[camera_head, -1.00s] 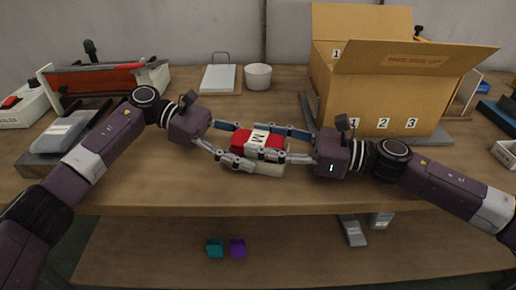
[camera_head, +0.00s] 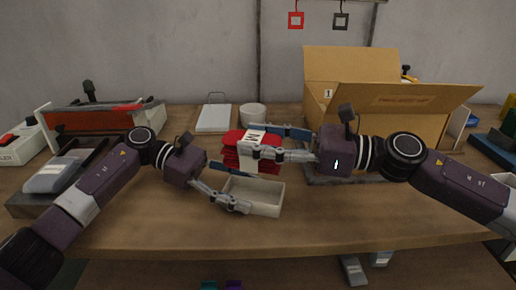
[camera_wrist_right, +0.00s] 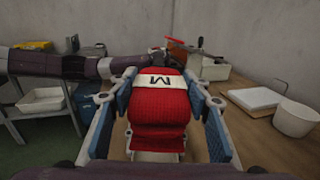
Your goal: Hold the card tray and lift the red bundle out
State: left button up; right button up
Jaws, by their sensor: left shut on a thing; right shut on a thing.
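The red bundle (camera_head: 240,153) is a folded red knit stack with a white band marked M. My right gripper (camera_head: 270,143) is shut on it and holds it above and behind the card tray. The bundle also fills the middle of the right wrist view (camera_wrist_right: 158,108), between the two fingers. The card tray (camera_head: 262,207) is a shallow pale tray on the table. My left gripper (camera_head: 238,186) is shut on the tray's left part, one finger along its near left side. The tray's back edge is partly hidden by the fingers and bundle.
An open cardboard box (camera_head: 345,82) stands at the back right. A white bowl (camera_head: 253,113) and a white pad (camera_head: 214,118) lie behind the bundle. A sealer (camera_head: 100,128) stands at the left. The table front is clear.

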pick_arm(q)
jog(key=o, duration=0.9)
jog(key=shift+o, duration=0.2)
